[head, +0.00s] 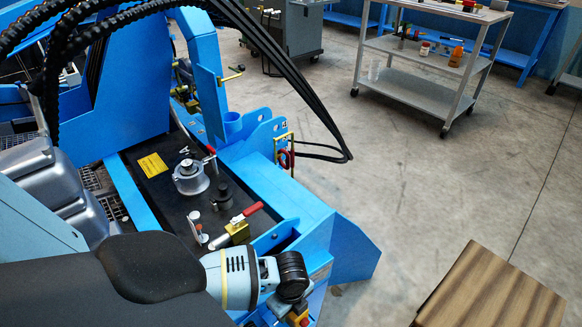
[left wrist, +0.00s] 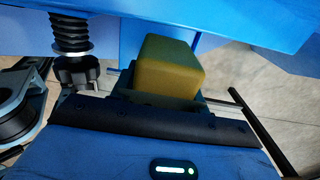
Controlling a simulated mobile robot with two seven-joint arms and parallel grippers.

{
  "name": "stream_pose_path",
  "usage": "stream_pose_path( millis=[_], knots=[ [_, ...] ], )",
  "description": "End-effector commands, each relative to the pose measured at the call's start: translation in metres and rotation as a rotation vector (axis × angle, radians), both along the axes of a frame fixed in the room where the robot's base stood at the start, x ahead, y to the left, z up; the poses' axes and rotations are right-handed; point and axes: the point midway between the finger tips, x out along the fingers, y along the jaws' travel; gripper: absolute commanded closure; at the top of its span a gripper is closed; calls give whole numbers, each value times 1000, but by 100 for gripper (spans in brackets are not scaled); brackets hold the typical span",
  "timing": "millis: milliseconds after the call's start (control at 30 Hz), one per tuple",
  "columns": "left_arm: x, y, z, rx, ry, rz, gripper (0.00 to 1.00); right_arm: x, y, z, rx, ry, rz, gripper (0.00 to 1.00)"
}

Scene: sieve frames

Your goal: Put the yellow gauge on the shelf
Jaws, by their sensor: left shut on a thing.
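A yellow block, which I take to be the yellow gauge (left wrist: 172,65), stands up between the jaws of my left gripper (left wrist: 158,92) in the left wrist view. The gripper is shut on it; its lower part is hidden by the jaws. In the head view my left arm reaches in from the lower left over the blue machine, and its hand is mostly hidden at the bottom edge. A grey shelf trolley (head: 416,94) stands apart at the upper right, with a few small items on its tiers. My right gripper is not in view.
The blue machine (head: 310,215) has a dark deck with a red-handled brass valve (head: 238,232) and a round metal fitting (head: 191,178). Black hoses (head: 290,75) arch over it. A wooden top (head: 495,290) is at the lower right. Open concrete floor lies between.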

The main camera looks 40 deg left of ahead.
Motion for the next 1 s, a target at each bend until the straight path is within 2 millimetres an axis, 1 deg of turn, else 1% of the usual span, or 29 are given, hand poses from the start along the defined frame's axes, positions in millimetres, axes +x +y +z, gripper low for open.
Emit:
stream_pose_path(
  millis=[33, 100, 367, 533, 567, 700, 1000],
  knots=[
    [-1, 0, -12, 0, 3, 0, 87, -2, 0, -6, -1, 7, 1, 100],
    [-1, 0, -19, 1, 2, 0, 87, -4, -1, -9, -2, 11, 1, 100],
    [0, 0, -19, 1, -1, -1, 87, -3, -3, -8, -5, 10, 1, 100],
    [0, 0, -23, 1, 0, -1, 87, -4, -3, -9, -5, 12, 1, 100],
    [0, 0, -23, 1, 0, -1, 51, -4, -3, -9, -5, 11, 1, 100],
    [0, 0, -22, 1, 0, -1, 33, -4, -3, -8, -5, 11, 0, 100],
    [2, 0, -22, 1, -6, 0, 33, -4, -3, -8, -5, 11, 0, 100]
  ],
)
